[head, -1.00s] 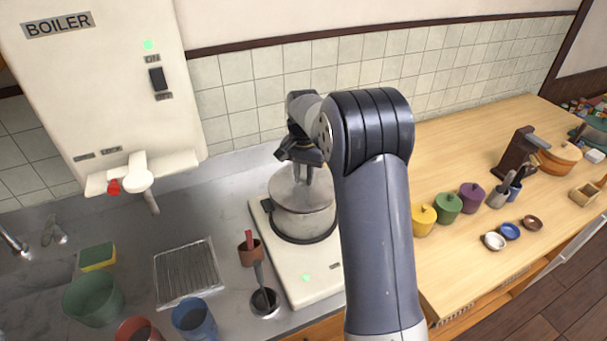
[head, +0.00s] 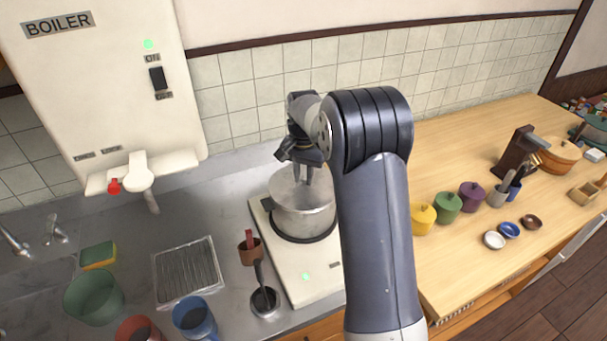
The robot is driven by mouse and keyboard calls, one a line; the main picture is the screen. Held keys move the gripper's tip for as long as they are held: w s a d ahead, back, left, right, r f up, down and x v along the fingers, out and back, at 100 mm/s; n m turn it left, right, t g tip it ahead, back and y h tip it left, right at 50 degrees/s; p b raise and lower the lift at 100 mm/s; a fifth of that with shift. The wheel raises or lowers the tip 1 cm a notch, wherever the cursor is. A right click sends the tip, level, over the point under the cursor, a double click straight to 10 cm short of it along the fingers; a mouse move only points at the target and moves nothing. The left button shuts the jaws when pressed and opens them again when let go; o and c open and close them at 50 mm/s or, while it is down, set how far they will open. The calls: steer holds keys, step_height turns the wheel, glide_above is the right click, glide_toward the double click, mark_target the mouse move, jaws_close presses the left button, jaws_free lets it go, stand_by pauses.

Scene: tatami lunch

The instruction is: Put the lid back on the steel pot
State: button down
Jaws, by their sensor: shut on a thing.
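The steel pot (head: 303,222) stands upright on the white hob (head: 312,283), left of my arm. My gripper (head: 304,181) points down over the pot's middle, shut on the lid's knob, which its fingers mostly hide. The grey steel lid (head: 284,186) lies across the pot's mouth, roughly level. I cannot tell whether its rim is seated all round, as my arm covers part of the right side.
The boiler (head: 100,80) hangs at the back left. Yellow, green and purple lidded pots (head: 447,207) stand on the wooden counter to the right.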

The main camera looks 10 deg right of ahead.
stand_by(0.3)
steer(key=c, duration=0.7)
jaws_free()
steer(key=shift+r+p, duration=1.4)
steer(key=shift+r, duration=2.1)
steer(key=shift+c, duration=0.3)
jaws_close()
